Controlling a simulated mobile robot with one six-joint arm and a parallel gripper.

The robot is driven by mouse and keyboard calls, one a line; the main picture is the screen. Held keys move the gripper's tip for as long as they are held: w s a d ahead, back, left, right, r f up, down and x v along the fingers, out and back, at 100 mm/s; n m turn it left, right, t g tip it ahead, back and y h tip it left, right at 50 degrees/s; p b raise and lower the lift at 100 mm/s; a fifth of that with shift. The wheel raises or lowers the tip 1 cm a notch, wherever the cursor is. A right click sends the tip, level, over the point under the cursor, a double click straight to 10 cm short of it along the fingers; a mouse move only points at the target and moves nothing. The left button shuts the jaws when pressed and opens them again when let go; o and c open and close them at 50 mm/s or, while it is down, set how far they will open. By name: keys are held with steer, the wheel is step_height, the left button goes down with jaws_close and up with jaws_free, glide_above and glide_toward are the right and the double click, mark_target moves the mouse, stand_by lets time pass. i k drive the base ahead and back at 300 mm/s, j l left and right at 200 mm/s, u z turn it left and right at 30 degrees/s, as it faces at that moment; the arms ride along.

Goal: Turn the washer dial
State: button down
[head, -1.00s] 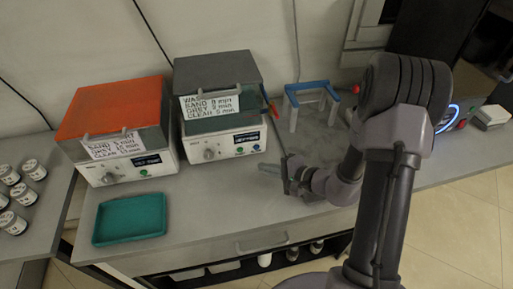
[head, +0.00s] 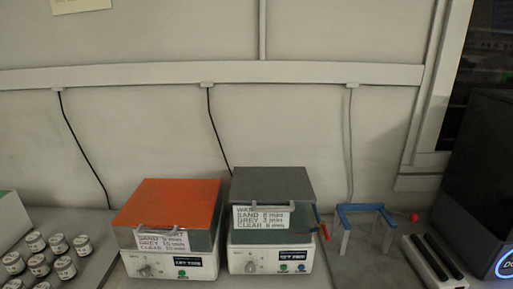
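The washer (head: 272,187) is a box with a grey lid, right of the orange-lidded box, in the lower middle of the head view. A white card (head: 262,218) on its front starts with "WASH" and lists times for sand, grey and clear; the numbers are small and hard to read. Its pale dial (head: 250,267) is on the left of the white front panel, beside a dark display (head: 292,256) and small green and blue buttons. The dial's setting is too small to read. My gripper is not in view now.
An orange-lidded box (head: 176,195) with a similar panel and card stands to the left. Several jars (head: 66,267) stand at far left. A blue-topped stand (head: 364,208), a slotted grey block (head: 436,262) and a dark machine (head: 490,190) with a blue light are at right.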

mark_target(249, 268)
steer(key=j+z, duration=0.2)
steer(key=j, duration=0.2)
steer(key=j+z, duration=0.2)
steer(key=j, duration=0.25)
steer(key=j+z, duration=0.15)
steer(key=j, duration=0.3)
steer(key=j+z, duration=0.2)
steer(key=j, duration=0.2)
steer(key=k+j+z, duration=0.2)
steer(key=j, duration=0.2)
steer(key=j+z, duration=0.2)
steer(key=j, duration=0.25)
steer(key=k+j+z, duration=0.15)
steer(key=j, duration=0.25)
steer(key=k+j+z, duration=0.2)
steer(key=j, duration=0.15)
steer(key=i+l+u, duration=0.15)
steer(key=l, duration=0.25)
steer(key=l+u, duration=0.2)
steer(key=l, duration=0.15)
steer(key=i+l+u, duration=0.15)
steer(key=l, duration=0.3)
steer(key=j+z, duration=0.1)
steer(key=j, duration=0.7)
steer(key=k, duration=0.05)
